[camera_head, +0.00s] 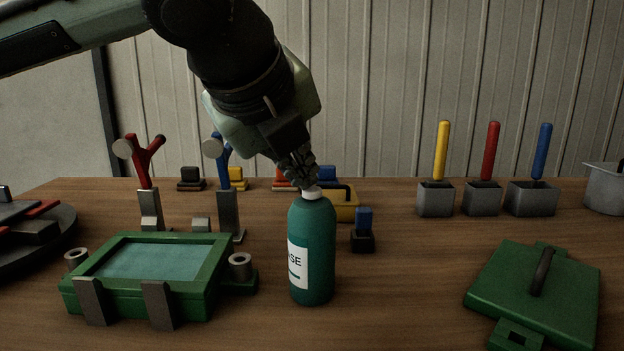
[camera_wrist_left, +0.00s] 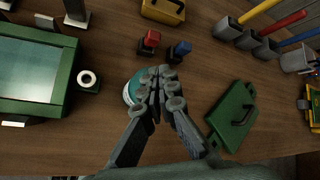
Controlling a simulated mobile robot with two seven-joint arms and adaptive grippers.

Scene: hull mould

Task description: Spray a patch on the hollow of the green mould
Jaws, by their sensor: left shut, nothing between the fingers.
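The green mould (camera_head: 215,262) lies on the table at the left, with its pale teal hollow (camera_head: 150,262) facing up; the mould (camera_wrist_left: 66,75) is at the left of the left wrist view. A teal bottle (camera_head: 318,250) with a white cap and a partly visible label stands upright right of the mould. My left gripper (camera_head: 300,178) is shut and empty, pointing down over the bottle's cap. I cannot tell whether it touches the cap. In the left wrist view the closed fingers (camera_wrist_left: 160,88) partly hide the bottle (camera_wrist_left: 131,92). My right gripper is not in view.
A green lid with a dark handle (camera_head: 515,290) lies at the right. Red and blue clamps (camera_head: 228,200) stand behind the mould. Grey boxes with coloured handles (camera_head: 482,200) stand at the back right. Small coloured blocks and a yellow case (camera_head: 345,205) are behind the bottle.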

